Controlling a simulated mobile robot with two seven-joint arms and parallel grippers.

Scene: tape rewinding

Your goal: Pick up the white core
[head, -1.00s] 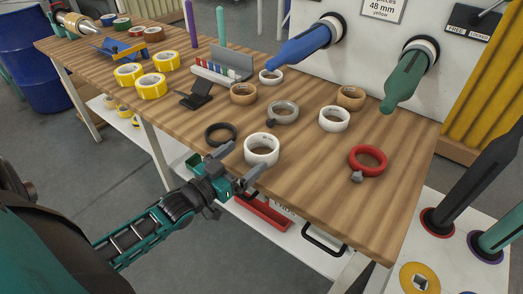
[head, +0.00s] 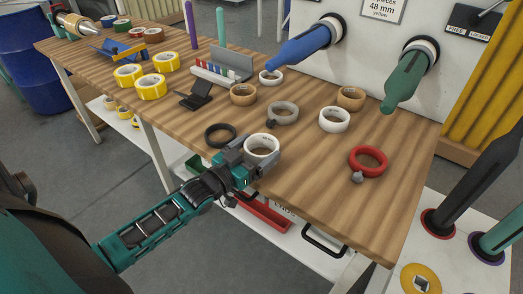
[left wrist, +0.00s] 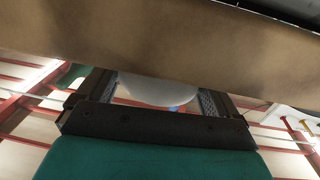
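A white ring-shaped core (head: 262,144) lies near the front edge of the wooden table in the head view. My left gripper (head: 249,160) reaches it from the front edge, with one finger at each side of its near part. In the left wrist view, the white core (left wrist: 158,90) shows between the two fingers of my left gripper (left wrist: 157,100). The fingers are spread wide, and I cannot tell whether they touch it. Other white rings lie farther back, one at the middle right (head: 334,119) and one near the blue cone (head: 271,76). My right gripper is not in view.
A black ring (head: 220,135) lies just left of the core. A grey ring (head: 283,112), a red ring (head: 368,160) and brown rolls (head: 243,94) lie around it. A black stand (head: 197,95) and yellow rolls (head: 151,86) are farther left. The table's front right is clear.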

